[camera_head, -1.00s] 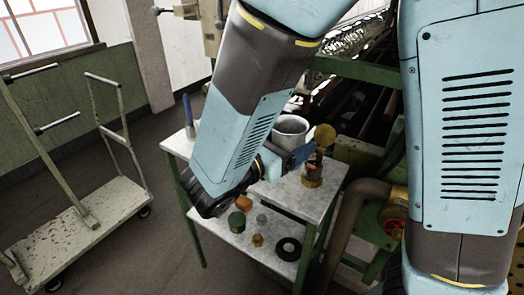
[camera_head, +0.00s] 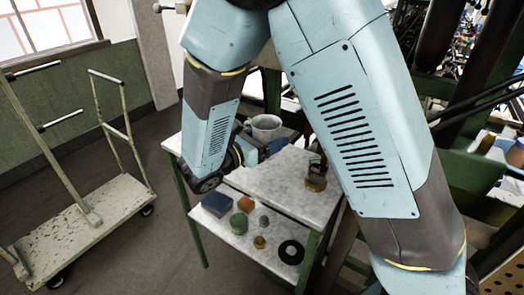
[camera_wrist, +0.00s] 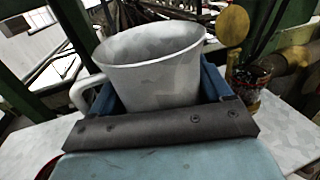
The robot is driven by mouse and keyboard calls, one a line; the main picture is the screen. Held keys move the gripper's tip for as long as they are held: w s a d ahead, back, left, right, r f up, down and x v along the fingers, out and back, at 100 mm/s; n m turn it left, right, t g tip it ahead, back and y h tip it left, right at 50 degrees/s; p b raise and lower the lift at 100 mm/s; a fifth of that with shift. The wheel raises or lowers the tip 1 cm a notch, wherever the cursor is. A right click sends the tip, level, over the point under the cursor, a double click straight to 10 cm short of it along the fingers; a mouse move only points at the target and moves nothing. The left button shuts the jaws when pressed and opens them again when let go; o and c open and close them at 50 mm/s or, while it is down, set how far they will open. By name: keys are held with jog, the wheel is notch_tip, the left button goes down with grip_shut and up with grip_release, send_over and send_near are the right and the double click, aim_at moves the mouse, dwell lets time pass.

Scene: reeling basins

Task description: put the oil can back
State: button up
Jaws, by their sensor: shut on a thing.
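My gripper (camera_head: 264,149) is shut on a pale grey mug (camera_wrist: 155,65), with its blue fingers on both sides and the mug's handle at the left. The mug (camera_head: 267,126) is upright at the back of the pale tabletop (camera_head: 275,180); I cannot tell whether it touches the top. A small dark can with a brassy base (camera_head: 316,183) stands on the tabletop to the right, partly behind my arm. It shows blurred and reddish in the wrist view (camera_wrist: 247,82), apart from the gripper. It may be the oil can, but I cannot be sure.
A lower shelf (camera_head: 222,232) holds a blue box (camera_head: 217,204), a green tin (camera_head: 239,223), an orange block (camera_head: 246,204) and a black ring (camera_head: 290,252). A pale cart (camera_head: 85,225) stands at the left. Machinery fills the right. The front of the tabletop is clear.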

jog(key=shift+w+a+f, duration=0.35)
jog(key=shift+w+f, duration=0.3)
jog(key=shift+f, duration=0.2)
jog(key=shift+w+a+f, duration=0.35)
jog(key=shift+w+f, duration=0.25)
jog(key=shift+f, duration=0.25)
jog(key=shift+w+a+f, duration=0.1)
jog(key=shift+f, duration=1.5)
jog(key=shift+f, duration=0.1)
jog(key=o, duration=1.2)
jog(key=v, duration=1.2)
